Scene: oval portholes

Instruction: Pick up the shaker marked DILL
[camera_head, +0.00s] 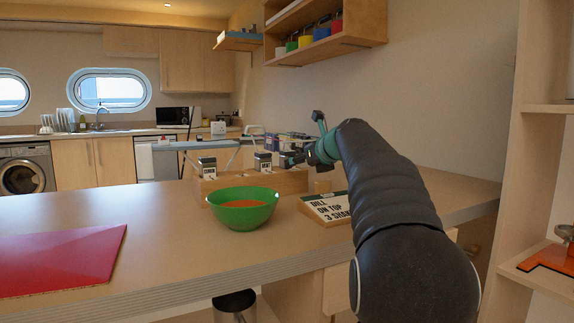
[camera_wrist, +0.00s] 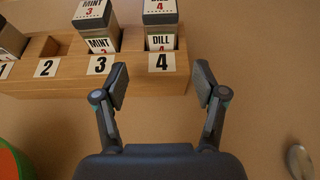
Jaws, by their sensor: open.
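The shaker marked DILL (camera_wrist: 160,15) stands in slot 4 at the right end of a wooden rack (camera_wrist: 125,78) in the wrist view. In the head view my gripper (camera_head: 297,159) is at the right part of the rack (camera_head: 235,186), partly covering the shakers there.
The MINT shaker (camera_wrist: 97,22) stands in slot 3, just left of DILL. Slot 2 is empty; another shaker (camera_wrist: 10,40) is at slot 1. A green bowl (camera_head: 242,215) of orange contents stands before the rack. A lettered sign (camera_head: 325,207) lies right, a red board (camera_head: 60,260) left.

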